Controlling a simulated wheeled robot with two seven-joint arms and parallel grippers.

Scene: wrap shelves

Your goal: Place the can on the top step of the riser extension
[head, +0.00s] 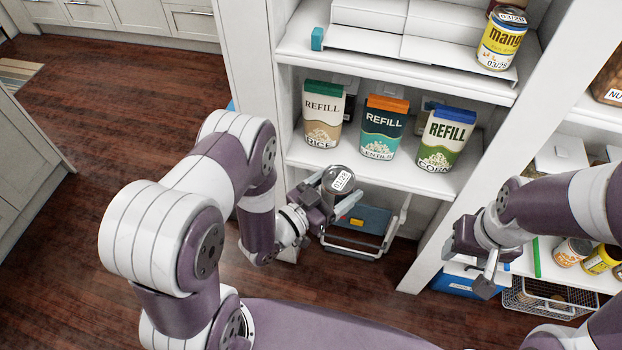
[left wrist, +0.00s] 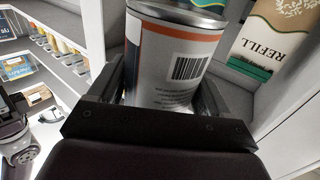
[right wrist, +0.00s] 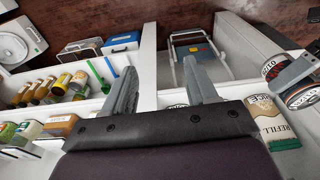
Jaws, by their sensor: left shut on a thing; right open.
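In the left wrist view the can (left wrist: 172,60) shows white with an orange band and a barcode, between both fingers. The white stepped riser (head: 375,40) stands on the upper shelf, above and behind the held can. A yellow mango can (head: 501,40) stands at its right end. My right gripper (head: 478,262) is open and empty, low at the right; its spread fingers show in the right wrist view (right wrist: 160,80).
Refill boxes for rice (head: 323,115), lentils (head: 382,128) and corn (head: 446,140) stand on the middle shelf. A folded step stool (head: 358,235) stands below. A white upright (head: 440,215) separates the bays. The riser's left and middle look bare.

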